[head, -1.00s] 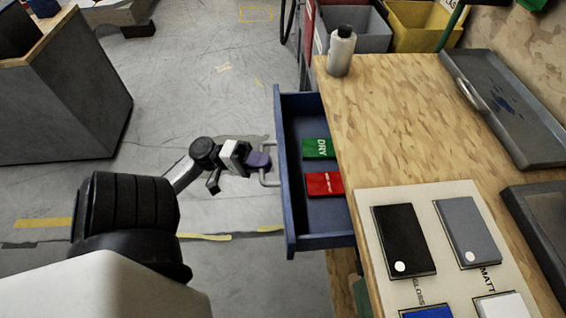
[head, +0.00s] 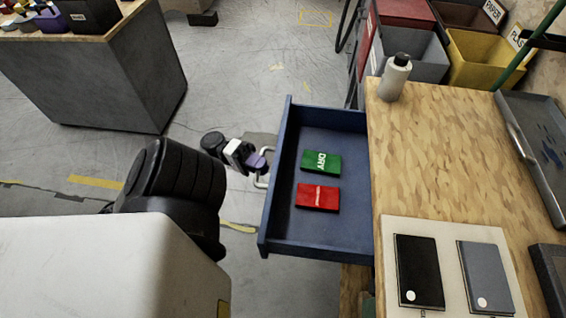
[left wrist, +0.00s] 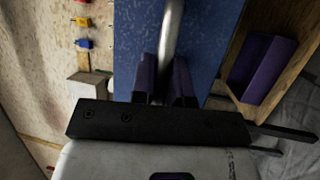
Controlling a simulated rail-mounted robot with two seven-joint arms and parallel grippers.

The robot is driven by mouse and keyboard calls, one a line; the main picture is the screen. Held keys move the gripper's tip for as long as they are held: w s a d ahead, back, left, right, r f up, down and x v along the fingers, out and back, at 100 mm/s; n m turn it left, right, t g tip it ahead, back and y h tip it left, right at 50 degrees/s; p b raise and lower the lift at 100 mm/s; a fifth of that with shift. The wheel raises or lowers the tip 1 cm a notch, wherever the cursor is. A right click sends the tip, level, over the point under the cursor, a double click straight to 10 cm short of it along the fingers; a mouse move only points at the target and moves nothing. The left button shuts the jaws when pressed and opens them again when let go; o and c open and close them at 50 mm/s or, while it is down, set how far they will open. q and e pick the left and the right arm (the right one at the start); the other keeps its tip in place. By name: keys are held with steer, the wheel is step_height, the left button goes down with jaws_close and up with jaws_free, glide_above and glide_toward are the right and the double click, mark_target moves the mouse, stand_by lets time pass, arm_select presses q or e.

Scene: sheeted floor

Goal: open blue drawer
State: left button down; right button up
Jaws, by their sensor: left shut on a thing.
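The blue drawer (head: 284,190) stands well out from the wooden workbench (head: 430,150) in the head view. A green box marked DRY (head: 321,162) and a red box (head: 318,197) lie flat inside it. My left gripper (head: 258,163) is at the drawer's front, shut on its metal handle (head: 263,181). In the left wrist view the purple fingers (left wrist: 164,88) are on both sides of the handle bar (left wrist: 171,35), in front of the blue drawer front (left wrist: 208,35). My right gripper is in neither view.
Grey (head: 412,60) and yellow (head: 481,62) bins are behind the bench. A grey cabinet (head: 100,85) stands at the far left. Open floor lies between it and the drawer.

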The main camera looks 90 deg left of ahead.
arm_select(q)
steer(key=c, duration=1.1)
jaws_free()
steer(key=shift+c, duration=0.2)
steer(key=shift+a, duration=0.1)
steer(key=p+v, duration=0.3)
steer(key=v, duration=1)
steer(key=shift+s+a+p, duration=0.25)
steer(key=shift+s+p, duration=0.05)
steer(key=shift+f, duration=0.1)
